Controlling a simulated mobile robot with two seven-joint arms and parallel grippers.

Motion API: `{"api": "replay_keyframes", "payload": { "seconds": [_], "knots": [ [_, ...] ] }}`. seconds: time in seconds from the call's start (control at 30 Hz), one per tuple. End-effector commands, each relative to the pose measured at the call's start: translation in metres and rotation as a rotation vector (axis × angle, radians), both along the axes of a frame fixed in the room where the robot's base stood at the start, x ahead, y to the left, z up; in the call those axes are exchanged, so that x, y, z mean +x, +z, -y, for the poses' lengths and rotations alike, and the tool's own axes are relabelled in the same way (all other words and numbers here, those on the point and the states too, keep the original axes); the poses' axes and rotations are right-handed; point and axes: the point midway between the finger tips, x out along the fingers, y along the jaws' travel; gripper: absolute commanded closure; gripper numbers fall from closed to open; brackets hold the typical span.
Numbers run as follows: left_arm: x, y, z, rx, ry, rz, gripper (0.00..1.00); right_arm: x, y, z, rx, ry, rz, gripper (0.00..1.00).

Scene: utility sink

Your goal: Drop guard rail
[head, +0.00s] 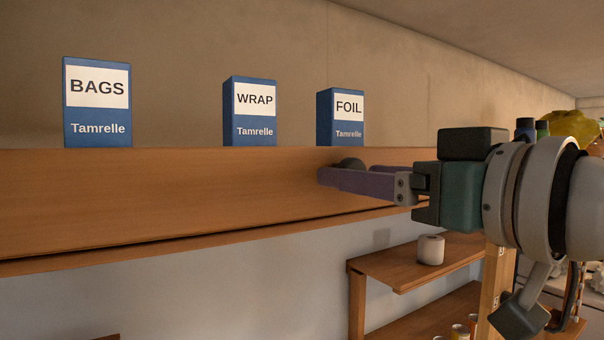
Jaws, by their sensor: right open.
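The guard rail (140,200) is a long wooden board along the front of the high shelf. It stands upright in front of the boxes and hides their lower edges. My right gripper (335,172) reaches in from the right, at the right part of the rail, near its upper edge. Its purple-grey fingers are open and point left, one nearer in front of the board. I cannot tell whether the rail lies between them or whether they touch it. My left gripper is not in view.
Blue boxes marked BAGS (97,120), WRAP (254,115) and FOIL (345,115) stand on the shelf behind the rail. Below at the right, a lower wooden shelf (395,268) holds a white roll (430,249). The wall below the rail's left part is mostly bare.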

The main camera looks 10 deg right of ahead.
Motion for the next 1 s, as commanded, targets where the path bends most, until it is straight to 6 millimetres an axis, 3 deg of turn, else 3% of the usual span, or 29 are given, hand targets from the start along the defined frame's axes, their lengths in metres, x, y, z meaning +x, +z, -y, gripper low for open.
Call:
{"api": "replay_keyframes", "payload": {
  "seconds": [0.1, 0.7, 1.0],
  "knots": [
    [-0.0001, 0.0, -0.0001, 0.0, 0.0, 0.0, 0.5, 0.0, 0.0, 0.0, 0.0, 0.0, 0.0, 0.32],
    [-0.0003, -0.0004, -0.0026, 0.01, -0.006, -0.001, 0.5, 0.0001, 0.0, 0.0, 0.0, 0.0, 0.0, 0.99],
    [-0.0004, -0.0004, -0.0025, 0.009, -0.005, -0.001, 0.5, 0.0002, -0.0001, -0.0001, 0.0, 0.0, 0.0, 1.0]
  ]
}}
